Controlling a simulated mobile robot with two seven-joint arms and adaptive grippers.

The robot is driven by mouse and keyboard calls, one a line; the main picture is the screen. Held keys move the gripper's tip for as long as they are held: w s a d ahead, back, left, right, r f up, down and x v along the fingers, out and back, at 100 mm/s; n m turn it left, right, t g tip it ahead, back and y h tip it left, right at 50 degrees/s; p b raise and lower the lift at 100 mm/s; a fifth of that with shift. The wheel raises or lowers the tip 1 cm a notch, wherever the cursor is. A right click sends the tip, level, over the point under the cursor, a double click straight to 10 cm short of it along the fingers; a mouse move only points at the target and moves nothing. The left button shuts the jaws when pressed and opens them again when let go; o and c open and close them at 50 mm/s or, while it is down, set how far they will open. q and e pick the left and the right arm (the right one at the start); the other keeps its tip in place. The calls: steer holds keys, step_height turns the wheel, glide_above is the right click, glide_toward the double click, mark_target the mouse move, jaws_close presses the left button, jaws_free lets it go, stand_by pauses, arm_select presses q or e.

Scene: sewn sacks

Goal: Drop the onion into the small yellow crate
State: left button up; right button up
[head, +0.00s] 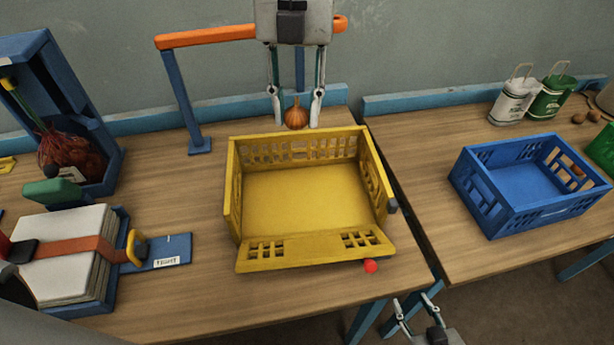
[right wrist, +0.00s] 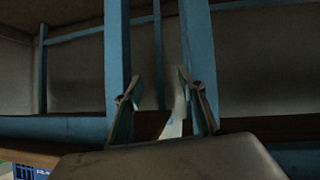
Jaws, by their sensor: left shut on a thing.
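The onion (head: 296,112) is brown and round with a pointed top. In the head view my left gripper (head: 296,121) comes down from the top and is shut on it, one finger on each side. The onion shows just beyond the back wall of the yellow crate (head: 232,190); its exact height is hard to tell. The yellow crate is empty, and its front panel leans outward. My right gripper (head: 418,310) is open and empty at the bottom right, below the table's front edge. Its parted fingers also show in the right wrist view (right wrist: 158,92).
A blue crate (head: 530,215) and two small sacks stand on the right table, across a gap. A red ball (head: 370,266) is at the yellow crate's front right corner. An orange-topped blue stand (head: 180,100) rises behind. Strapped white sacks (head: 65,250) lie left.

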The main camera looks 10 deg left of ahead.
arm_select(q)
steer(key=shift+w+f, duration=0.1)
steer(key=shift+w, duration=0.05)
steer(key=shift+s+f+b, duration=0.4)
steer(key=shift+f+b, duration=0.4)
step_height(320, 180, down, 4)
steer(key=b, duration=0.3)
steer(key=shift+w, duration=0.15)
steer(key=o, duration=1)
steer(key=shift+o, duration=0.2)
steer(key=r, duration=0.4)
steer(key=w+r, duration=0.1)
steer(key=r, duration=0.7)
steer(key=shift+w, duration=0.2)
arm_select(e)
steer(key=f, duration=0.2)
steer(key=s+f, duration=0.1)
steer(key=f, duration=0.2)
steer(key=shift+s+d+f, duration=0.25)
steer(key=shift+f, duration=0.1)
